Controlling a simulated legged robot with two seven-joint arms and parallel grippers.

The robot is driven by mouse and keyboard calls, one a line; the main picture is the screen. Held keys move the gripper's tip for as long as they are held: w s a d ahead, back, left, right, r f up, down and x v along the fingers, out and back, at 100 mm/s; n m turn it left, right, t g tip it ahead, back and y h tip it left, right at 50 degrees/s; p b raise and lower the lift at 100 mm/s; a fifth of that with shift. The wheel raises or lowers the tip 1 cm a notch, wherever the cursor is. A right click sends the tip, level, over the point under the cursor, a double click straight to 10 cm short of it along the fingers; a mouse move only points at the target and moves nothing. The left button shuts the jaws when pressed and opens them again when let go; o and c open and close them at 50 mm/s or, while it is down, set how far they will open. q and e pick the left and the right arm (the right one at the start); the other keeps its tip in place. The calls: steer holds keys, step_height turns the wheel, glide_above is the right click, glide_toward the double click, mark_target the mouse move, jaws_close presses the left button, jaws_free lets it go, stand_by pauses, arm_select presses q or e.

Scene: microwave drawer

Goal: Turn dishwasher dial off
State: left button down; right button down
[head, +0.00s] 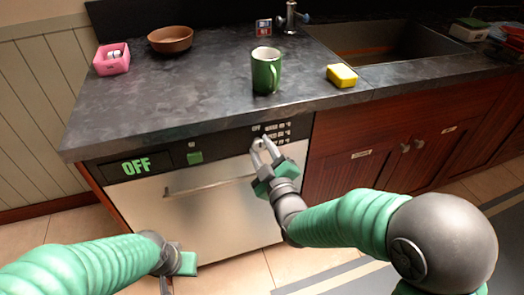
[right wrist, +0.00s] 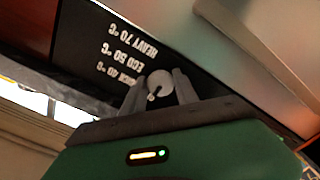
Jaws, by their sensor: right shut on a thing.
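The dishwasher (head: 215,215) stands under the dark counter, with its door closed.
On the counter (head: 200,85) stand a green mug (head: 266,72), a yellow sponge (head: 342,76), a brown bowl (head: 170,39) and a pink box (head: 112,60). A sink (head: 385,50) is at right.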

stand_by(0.3)
steer(key=c, duration=0.9)
jaws_free()
steer(key=shift+a, duration=0.1)
steer(key=shift+c, duration=0.2)
arm_select(q)
steer(key=shift+f, duration=0.1)
arm_select(e)
steer(key=shift+f, duration=0.1)
